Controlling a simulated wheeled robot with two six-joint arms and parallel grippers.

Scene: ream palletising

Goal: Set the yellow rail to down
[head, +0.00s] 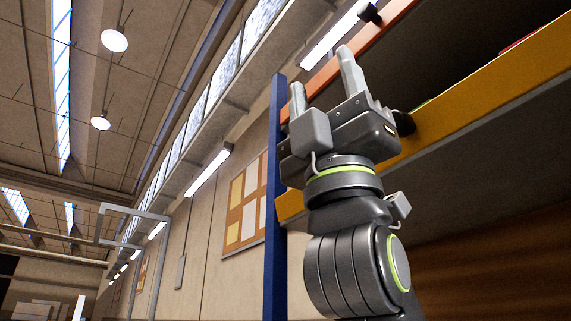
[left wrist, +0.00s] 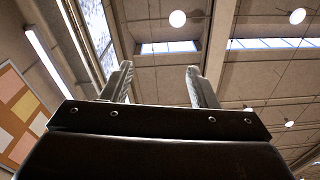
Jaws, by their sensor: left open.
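The yellow rail (head: 490,88) runs from the blue upright post at lower left up to the right edge in the head view. Its middle part is hidden behind my left gripper (head: 322,74). The gripper points upward in front of the rail, with its two fingers spread and nothing between them. I cannot tell whether the gripper touches the rail. In the left wrist view my left gripper (left wrist: 159,69) shows open and empty against the ceiling, and the rail does not show there. My right gripper is in neither view.
A blue post (head: 274,200) stands left of my arm. An orange beam (head: 325,75) runs above the yellow rail. A notice board (head: 245,212) hangs on the wall behind, and also shows in the left wrist view (left wrist: 18,115). Open air lies left of the post.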

